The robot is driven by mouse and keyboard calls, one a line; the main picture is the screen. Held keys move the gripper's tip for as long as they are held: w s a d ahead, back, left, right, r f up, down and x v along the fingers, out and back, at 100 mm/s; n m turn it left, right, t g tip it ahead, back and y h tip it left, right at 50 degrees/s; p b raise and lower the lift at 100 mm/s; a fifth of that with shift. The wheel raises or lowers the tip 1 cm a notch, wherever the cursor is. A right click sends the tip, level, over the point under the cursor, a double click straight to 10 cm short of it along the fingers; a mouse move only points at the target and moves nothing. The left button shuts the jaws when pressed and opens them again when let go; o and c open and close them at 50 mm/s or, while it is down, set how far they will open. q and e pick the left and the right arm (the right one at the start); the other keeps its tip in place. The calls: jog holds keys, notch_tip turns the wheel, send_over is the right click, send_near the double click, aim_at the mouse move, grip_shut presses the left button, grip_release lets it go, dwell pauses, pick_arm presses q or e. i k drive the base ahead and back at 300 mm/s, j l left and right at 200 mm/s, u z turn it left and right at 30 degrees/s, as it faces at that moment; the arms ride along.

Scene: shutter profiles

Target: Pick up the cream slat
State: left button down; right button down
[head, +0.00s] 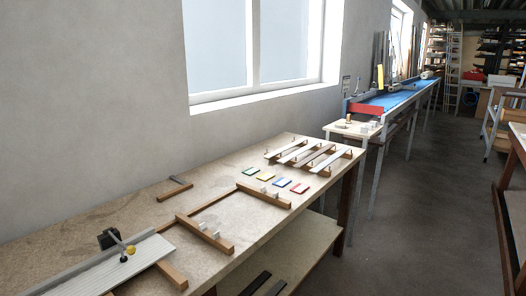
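Several long slats lie side by side at the far right end of the workbench (110,215). They rest across wooden supports with small upright pegs. Some slats look pale, white to cream, among them the nearest pale slat (331,160) and the farthest pale slat (284,149). A brown slat (317,155) lies between pale ones. The slats are small in view, and I cannot tell for sure which pale one is the cream slat. Neither of my grippers is in view, and nothing touches the slats.
Green, yellow, blue and red cards (281,182) lie in front of the slats. A wooden frame (225,246) with small pale blocks lies mid-bench. A grey profile (100,268) with a clamp-like device (118,243) is at near left. A window wall runs behind; the floor at right is clear.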

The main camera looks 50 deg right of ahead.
aim_at(271, 156)
jog(key=z, duration=1.75)
jog(key=i+l, duration=0.25)
jog(key=i+l+u, duration=0.15)
jog(key=i+l, duration=0.15)
jog(key=l, duration=0.2)
jog(key=i+l, duration=0.25)
jog(key=l, duration=0.15)
jog(key=u, duration=0.05)
